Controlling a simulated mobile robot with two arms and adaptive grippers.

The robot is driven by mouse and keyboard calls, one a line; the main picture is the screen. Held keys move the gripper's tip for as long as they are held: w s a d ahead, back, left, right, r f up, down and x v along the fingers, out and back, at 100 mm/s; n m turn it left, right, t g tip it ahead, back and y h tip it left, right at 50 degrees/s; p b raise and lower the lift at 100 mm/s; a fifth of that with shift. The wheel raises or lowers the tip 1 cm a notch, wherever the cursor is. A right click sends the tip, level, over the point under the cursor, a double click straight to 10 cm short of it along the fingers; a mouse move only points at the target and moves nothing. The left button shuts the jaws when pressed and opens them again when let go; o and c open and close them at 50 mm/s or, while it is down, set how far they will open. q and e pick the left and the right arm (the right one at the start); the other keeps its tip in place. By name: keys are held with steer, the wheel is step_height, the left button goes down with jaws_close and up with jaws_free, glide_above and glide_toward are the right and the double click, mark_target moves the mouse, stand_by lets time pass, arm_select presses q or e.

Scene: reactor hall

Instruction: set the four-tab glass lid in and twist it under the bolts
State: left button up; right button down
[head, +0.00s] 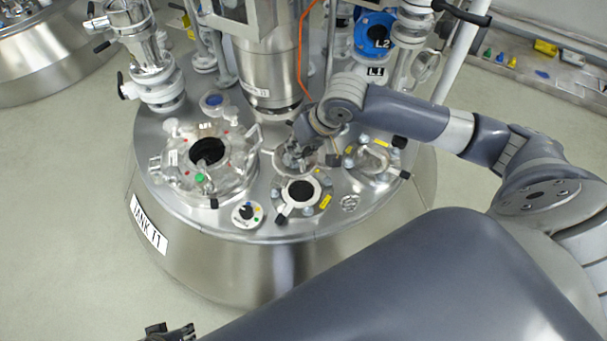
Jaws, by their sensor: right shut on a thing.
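My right gripper (296,157) is over the top of the steel tank, shut on what appears to be the glass lid (284,166). The lid is small and clear here, and the gripper hides much of it. It is just behind an open round port (300,189) with a dark hole and bolts (281,195) around its rim. I cannot tell whether the lid touches the tank top. The lid's tabs are not clear. Part of my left gripper (168,333) shows at the bottom edge, far from the tank top; its jaws are not clear.
A larger glass-topped port (180,181) stands to the left, and a lidded port with a handle (372,160) to the right. A small dial (247,213) is at the front. A thick steel column (268,70) and pipes rise behind.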

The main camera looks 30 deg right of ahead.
mark_target(307, 162)
steer(key=f+b, duration=0.1)
steer(key=f, duration=0.2)
steer(key=d+f+b, duration=0.1)
steer(key=f+b, duration=0.1)
steer(key=f, duration=0.2)
steer(key=shift+d+f, duration=0.2)
arm_select(q)
steer(key=w+d+r+t+h+b, duration=0.2)
steer(key=w+d+r+t+b, duration=0.15)
steer(key=w+r+t, duration=0.4)
steer(key=w+d+r+t+h+b, duration=0.1)
steer(key=w+d+r+t+b, duration=0.3)
steer(key=w+r, duration=0.6)
arm_select(e)
step_height(307, 162, down, 7)
steer(key=b, duration=0.4)
arm_select(q)
steer(key=s+r+t+h, duration=0.1)
steer(key=s+r+t, duration=0.1)
steer(key=r+t, duration=0.3)
steer(key=s+r+m+t+h, duration=0.1)
steer(key=r+t, duration=0.4)
steer(key=r, duration=0.8)
steer(key=shift+s+a+t+h+p, duration=0.15)
steer(key=shift+s+t+h+p, duration=0.2)
steer(key=shift+s+h, duration=0.65)
arm_select(e)
steer(key=shift+f, duration=0.5)
